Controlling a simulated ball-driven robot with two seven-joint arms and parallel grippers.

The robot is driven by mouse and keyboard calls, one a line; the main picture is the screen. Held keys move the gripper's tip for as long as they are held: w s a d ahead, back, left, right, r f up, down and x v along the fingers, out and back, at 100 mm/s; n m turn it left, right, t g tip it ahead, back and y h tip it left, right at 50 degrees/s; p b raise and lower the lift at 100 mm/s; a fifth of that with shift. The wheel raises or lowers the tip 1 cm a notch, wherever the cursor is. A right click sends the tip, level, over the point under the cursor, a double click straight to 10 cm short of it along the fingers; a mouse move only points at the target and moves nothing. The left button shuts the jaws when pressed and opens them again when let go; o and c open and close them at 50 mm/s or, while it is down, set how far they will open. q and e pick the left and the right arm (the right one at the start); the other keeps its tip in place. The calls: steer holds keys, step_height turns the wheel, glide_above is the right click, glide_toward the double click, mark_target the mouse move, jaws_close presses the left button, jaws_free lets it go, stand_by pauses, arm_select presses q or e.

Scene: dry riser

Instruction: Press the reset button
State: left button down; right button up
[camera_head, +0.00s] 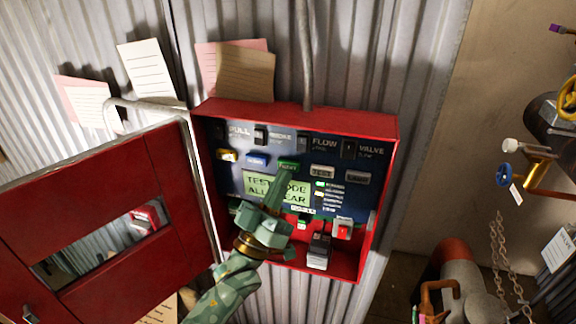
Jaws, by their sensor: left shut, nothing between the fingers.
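The red control box (391,150) hangs open on the corrugated wall, with a dark blue panel inside. A green button (287,165) sits in the panel's middle row; its small label looks like "RESET". My left gripper (287,178) is shut and empty, in front of the panel, its narrow tip pointing up at the green button's lower edge. I cannot tell whether it touches. The gripper hides part of the green-lit display (257,186), which reads partly "TEST MODE ALL CLEAR". My right gripper is not in view.
Other buttons flank the green one: blue (256,160), yellow (227,155), and grey "TEST" (322,172). A red switch (343,230) sits lower right. The open red door (95,205) stands left. Pipes and valves (538,155) are at right.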

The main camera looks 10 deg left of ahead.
arm_select(q)
steer(key=s+p, duration=0.2)
steer(key=s, duration=0.3)
steer(key=shift+a, duration=0.1)
stand_by(0.6)
step_height(320, 180, down, 33)
steer(key=w+a+m+g+y+b, duration=0.1)
steer(key=a+m+g+y+b, duration=0.3)
steer(key=g, duration=0.6)
steer(key=s+a+f+g+y+b, duration=0.1)
steer(key=s+f+g+y, duration=0.15)
steer(key=s+f, duration=0.55)
steer(key=s+a+f+g+y, duration=0.1)
steer(key=s+a+f+g, duration=0.2)
steer(key=f, duration=0.9)
steer(key=s+a+f+g+b, duration=0.1)
steer(key=s+f+g+b, duration=0.1)
steer(key=s+f, duration=0.4)
steer(key=s+a+f+g+y+b, duration=0.1)
steer(key=s+f, duration=0.5)
steer(key=s, duration=0.9)
steer(key=s+a+f+g+b, duration=0.1)
steer(key=s+f+g+b, duration=0.2)
steer(key=s, duration=0.7)
step_height(320, 180, down, 3)
steer(key=g, duration=0.2)
steer(key=shift+s+a+f+g+b, duration=0.2)
steer(key=shift+a+g+b, duration=0.1)
steer(key=shift+a+g, duration=0.1)
